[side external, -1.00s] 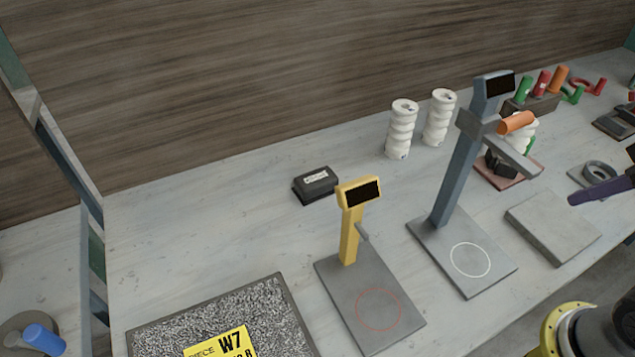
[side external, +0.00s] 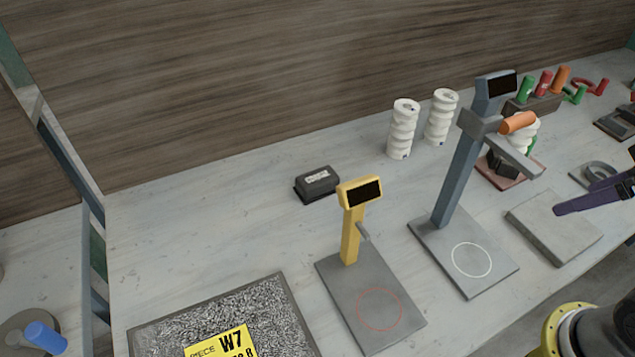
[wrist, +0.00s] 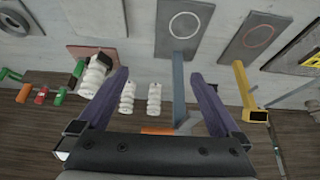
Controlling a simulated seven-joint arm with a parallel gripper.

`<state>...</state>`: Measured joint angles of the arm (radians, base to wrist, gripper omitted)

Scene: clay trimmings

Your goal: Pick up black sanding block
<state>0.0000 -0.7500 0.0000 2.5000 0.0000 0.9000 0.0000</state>
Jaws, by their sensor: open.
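A black block with a pale label (side external: 317,181) lies flat on the table behind the yellow stand in the side view. I cannot make it out in the wrist view. A second dark block (side external: 503,164) is on a pinkish board at the right, close to white rolls; it also shows in the wrist view (wrist: 78,68). My gripper's purple finger (side external: 597,202) shows at the right edge of the side view, far to the right of the labelled block. In the wrist view my gripper (wrist: 158,78) is open, its two fingers wide apart with nothing held between them.
A yellow stand (side external: 351,230) and a taller blue-grey stand (side external: 458,175) with an orange-ended arm rise from the table. Two white ribbed columns (side external: 402,130) stand behind. A gravel tray (side external: 165,335) is at the front left. The table left of the labelled block is clear.

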